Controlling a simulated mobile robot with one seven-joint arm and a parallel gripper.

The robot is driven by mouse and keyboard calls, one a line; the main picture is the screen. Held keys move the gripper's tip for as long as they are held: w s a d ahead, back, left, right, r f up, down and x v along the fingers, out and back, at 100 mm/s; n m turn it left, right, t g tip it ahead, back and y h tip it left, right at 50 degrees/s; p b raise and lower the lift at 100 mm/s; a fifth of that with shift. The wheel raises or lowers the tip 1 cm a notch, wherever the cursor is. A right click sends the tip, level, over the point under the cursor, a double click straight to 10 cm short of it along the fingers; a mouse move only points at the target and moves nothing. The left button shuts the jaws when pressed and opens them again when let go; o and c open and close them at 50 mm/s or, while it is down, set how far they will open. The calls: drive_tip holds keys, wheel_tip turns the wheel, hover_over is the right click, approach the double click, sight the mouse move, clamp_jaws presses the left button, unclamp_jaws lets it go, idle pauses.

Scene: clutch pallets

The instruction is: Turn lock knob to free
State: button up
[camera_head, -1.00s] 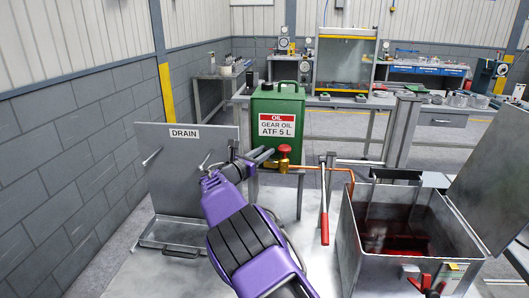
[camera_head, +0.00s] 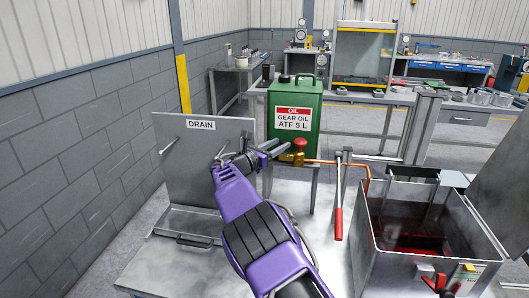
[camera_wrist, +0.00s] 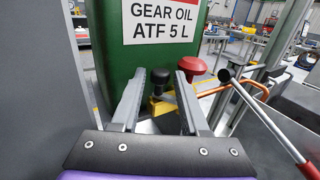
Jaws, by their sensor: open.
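A small black knob (camera_wrist: 160,77) stands upright on a yellow valve body (camera_wrist: 160,104) in the wrist view. A red mushroom-shaped knob (camera_wrist: 191,67) rises beside it to the right; it also shows in the head view (camera_head: 299,145) in front of the green oil can. I cannot tell from markings which is the lock knob. My gripper (camera_wrist: 157,82) is open, its two fingers pointing at the valve. The black knob appears between the fingers, without visible contact; the red knob is beyond the right finger. In the head view my gripper (camera_head: 273,149) is just left of the red knob.
A green gear oil can (camera_head: 295,108) stands behind the valve. A red-handled lever (camera_head: 338,200) and a copper pipe (camera_head: 345,163) are to the right, near the gripper. An open metal tank (camera_head: 437,257) is further right. The DRAIN panel (camera_head: 200,150) is left.

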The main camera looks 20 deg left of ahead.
drive_tip(key=v, duration=1.7)
drive_tip(key=shift+b, duration=0.35)
drive_tip(key=shift+r, duration=0.1)
